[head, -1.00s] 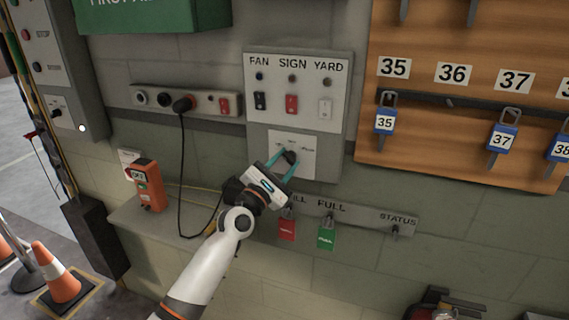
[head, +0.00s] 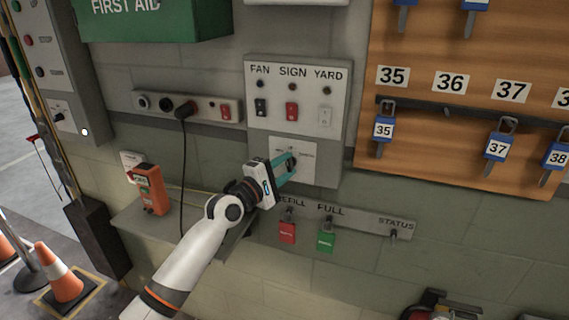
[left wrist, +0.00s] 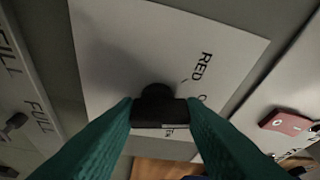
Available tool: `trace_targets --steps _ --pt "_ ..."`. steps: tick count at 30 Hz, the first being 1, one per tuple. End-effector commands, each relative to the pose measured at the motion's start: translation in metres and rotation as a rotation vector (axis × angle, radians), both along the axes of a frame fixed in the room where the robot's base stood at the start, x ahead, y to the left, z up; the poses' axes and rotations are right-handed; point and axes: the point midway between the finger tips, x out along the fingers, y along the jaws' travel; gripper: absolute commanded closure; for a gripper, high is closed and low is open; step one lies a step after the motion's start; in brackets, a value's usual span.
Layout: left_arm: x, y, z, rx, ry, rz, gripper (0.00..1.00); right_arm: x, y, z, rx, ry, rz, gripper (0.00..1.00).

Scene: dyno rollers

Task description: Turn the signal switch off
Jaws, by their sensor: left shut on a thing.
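The signal switch is a dark rotary knob (left wrist: 158,92) on a white plate (head: 303,178), below the FAN, SIGN and YARD switches. In the left wrist view the plate (left wrist: 120,50) carries the word RED beside the knob; other lettering is partly hidden. My left gripper (head: 291,162) has its teal fingers shut on the knob, one on each side; the fingertips (left wrist: 160,112) also show in the left wrist view. In the head view the fingers hide most of the knob. My right gripper is in neither view.
A red SIGN rocker (head: 292,112) sits above. Red (head: 287,232) and green (head: 326,240) tags hang just below on a rail. An orange handheld unit (head: 149,188) stands on the ledge at left. A key board (head: 450,150) is at right.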

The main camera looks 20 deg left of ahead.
Motion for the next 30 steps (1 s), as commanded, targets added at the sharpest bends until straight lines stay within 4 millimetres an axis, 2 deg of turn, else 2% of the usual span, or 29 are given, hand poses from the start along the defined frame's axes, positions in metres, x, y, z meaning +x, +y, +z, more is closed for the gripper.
trace_targets --steps 3,12,29,30 --pt "0.000 0.000 0.003 0.078 0.000 -0.001 0.86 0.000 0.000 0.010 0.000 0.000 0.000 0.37" --pt "0.000 0.000 0.001 0.203 -0.003 -0.001 0.86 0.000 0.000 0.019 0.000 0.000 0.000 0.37" --pt "0.000 -0.001 0.000 0.235 -0.006 0.000 0.86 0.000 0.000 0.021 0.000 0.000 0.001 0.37" --pt "0.000 -0.001 0.000 0.235 -0.006 0.000 0.60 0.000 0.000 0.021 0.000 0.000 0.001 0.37"
